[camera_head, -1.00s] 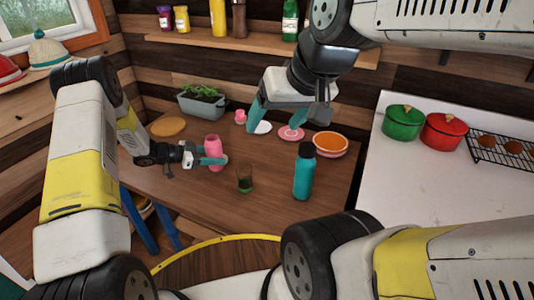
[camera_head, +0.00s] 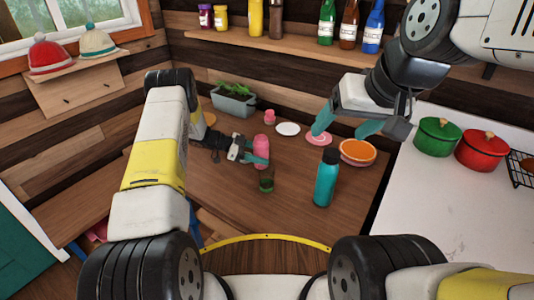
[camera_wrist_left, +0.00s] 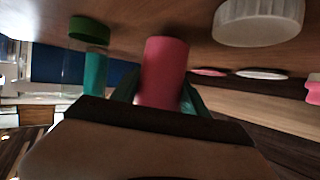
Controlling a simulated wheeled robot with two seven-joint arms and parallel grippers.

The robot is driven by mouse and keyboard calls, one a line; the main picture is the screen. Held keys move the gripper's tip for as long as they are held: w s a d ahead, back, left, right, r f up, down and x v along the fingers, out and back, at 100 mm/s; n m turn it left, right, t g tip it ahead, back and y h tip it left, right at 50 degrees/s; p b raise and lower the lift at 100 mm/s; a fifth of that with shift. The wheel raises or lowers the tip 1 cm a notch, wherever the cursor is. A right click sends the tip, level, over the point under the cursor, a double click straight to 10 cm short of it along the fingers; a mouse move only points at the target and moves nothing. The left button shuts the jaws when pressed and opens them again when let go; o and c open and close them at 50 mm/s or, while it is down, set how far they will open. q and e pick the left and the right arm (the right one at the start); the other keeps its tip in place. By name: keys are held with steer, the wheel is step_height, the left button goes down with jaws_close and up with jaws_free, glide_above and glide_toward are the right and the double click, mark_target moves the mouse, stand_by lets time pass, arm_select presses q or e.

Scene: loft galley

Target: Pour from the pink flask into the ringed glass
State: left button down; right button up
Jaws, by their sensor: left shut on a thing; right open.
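The pink flask (camera_head: 262,147) is in my left gripper (camera_head: 254,158), which is shut on it. The flask looks about upright, just behind the glass (camera_head: 266,182). The glass is clear with dark green low in it and stands on the table. In the left wrist view, which is upside down, the pink flask (camera_wrist_left: 164,72) sits between the teal fingers, with the glass's green band (camera_wrist_left: 90,28) apart to its left. A ring on the glass is not clear to me. My right gripper (camera_head: 345,130) is open and empty over the back right.
A teal bottle (camera_head: 326,180) stands right of the glass. A pink plate (camera_head: 316,140), white plate (camera_head: 288,129), pink cup (camera_head: 269,116), orange bowl (camera_head: 358,151) and planter (camera_head: 234,104) are farther back. The front table is clear. A white ridged thing (camera_wrist_left: 258,22) shows in the wrist view.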

mark_target(259, 143)
arm_select(q)
steer(key=shift+s+r+m+t, duration=0.25)
steer(key=shift+m+t, duration=0.35)
steer(key=shift+m, duration=0.1)
steer(key=shift+s+d+m+t+y, duration=0.1)
steer(key=shift+s+m+t+y, duration=0.35)
steer(key=shift+m+t, duration=0.35)
steer(key=shift+s+d+r+m+t, duration=0.15)
steer(key=shift+r+m, duration=0.1)
steer(key=shift+r, duration=0.3)
steer(key=shift+s+a+r+m+t, duration=0.1)
steer(key=shift+r+m, duration=0.1)
steer(key=shift+r, duration=0.3)
steer(key=shift+s+d+r+m+t, duration=0.15)
steer(key=shift+r+m, duration=0.1)
steer(key=shift+r, duration=0.3)
steer(key=shift+w+a+r+m+t, duration=0.1)
steer(key=shift+w+r+m+t, duration=0.05)
steer(key=shift+r+m+t, duration=0.3)
steer(key=shift+w+f, duration=0.1)
steer(key=shift+f, duration=0.05)
steer(key=shift+w+f+m+t, duration=0.2)
steer(key=shift+m+t, duration=0.15)
steer(key=shift+m, duration=0.3)
steer(key=shift+w+a+r+m+t, duration=0.1)
steer(key=shift+w+r+m+t, duration=0.1)
steer(key=shift+r+m+t, duration=0.85)
steer(key=shift+s+r+m+p, duration=0.4)
steer(key=shift+r+m, duration=0.25)
steer(key=shift+r, duration=0.2)
